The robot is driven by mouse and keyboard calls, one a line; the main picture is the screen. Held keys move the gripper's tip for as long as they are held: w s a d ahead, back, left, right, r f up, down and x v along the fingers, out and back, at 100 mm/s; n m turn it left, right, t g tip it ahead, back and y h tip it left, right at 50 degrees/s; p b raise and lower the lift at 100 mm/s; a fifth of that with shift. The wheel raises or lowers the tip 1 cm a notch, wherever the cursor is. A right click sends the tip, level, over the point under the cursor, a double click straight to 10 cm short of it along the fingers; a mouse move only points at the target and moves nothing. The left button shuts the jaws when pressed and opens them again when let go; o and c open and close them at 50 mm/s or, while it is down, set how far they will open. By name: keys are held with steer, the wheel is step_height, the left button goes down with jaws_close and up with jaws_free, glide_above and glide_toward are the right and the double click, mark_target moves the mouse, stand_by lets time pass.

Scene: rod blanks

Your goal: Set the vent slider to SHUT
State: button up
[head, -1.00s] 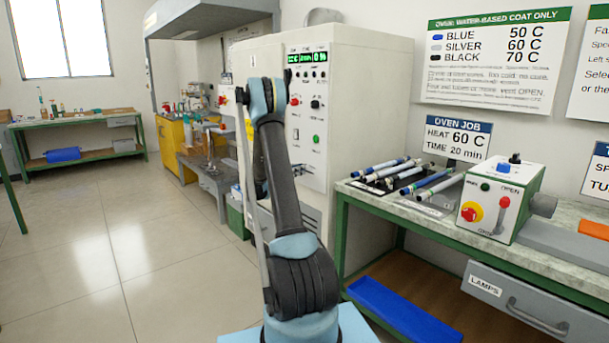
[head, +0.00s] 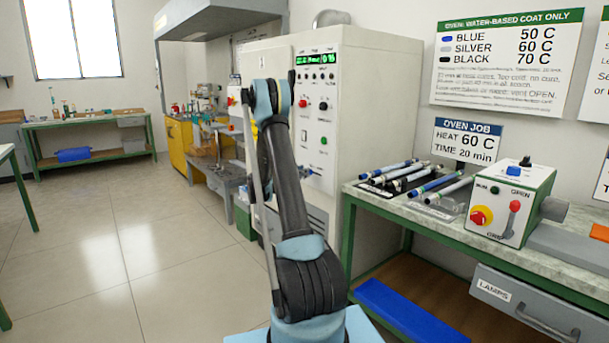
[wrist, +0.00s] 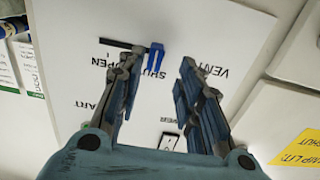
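In the wrist view, the blue vent slider knob (wrist: 155,57) sits at the right end of a black slot (wrist: 115,43) on a white panel (wrist: 85,22). The labels read upside down: SHUT lies just below the knob, OPEN lies by the slot's left part, and VENT is to the right. My gripper (wrist: 161,62) is open, with its fingers apart. The knob shows between the fingertips, closer to the left one; whether they touch is unclear. In the head view, my arm partly covers the white oven (head: 375,110), and my gripper cannot be made out.
A yellow label (wrist: 300,150) is at the lower right of the wrist view. In the head view, a green-framed bench (head: 440,235) at right holds several rods (head: 400,175) and a control box (head: 510,205). The floor (head: 90,250) at left is clear.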

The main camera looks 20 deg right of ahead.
steer(key=v, duration=0.9)
steer(key=shift+a, duration=0.2)
steer(key=s+r+n+g+y, duration=0.1)
steer(key=s+r+n+y, duration=0.25)
steer(key=s, duration=0.95)
steer(key=s+r+n+g+y, duration=0.2)
steer(key=s+r+n+y, duration=0.15)
steer(key=s, duration=0.85)
steer(key=s+a+f+n+y, duration=0.2)
steer(key=s+a+f+y, duration=0.1)
steer(key=s, duration=0.7)
steer(key=s+a+f+n+y, duration=0.2)
steer(key=s+a, duration=0.4)
steer(key=s, duration=0.4)
steer(key=s+a+f+n+g+y, duration=0.1)
steer(key=s+a+f+n+y, duration=0.2)
steer(key=s, duration=0.7)
step_height(320, 180, down, 4)
steer(key=shift+s+a+r+y, duration=0.15)
steer(key=shift+a+r+y, duration=0.1)
steer(key=shift+a+y, duration=0.6)
steer(key=shift+d, duration=0.15)
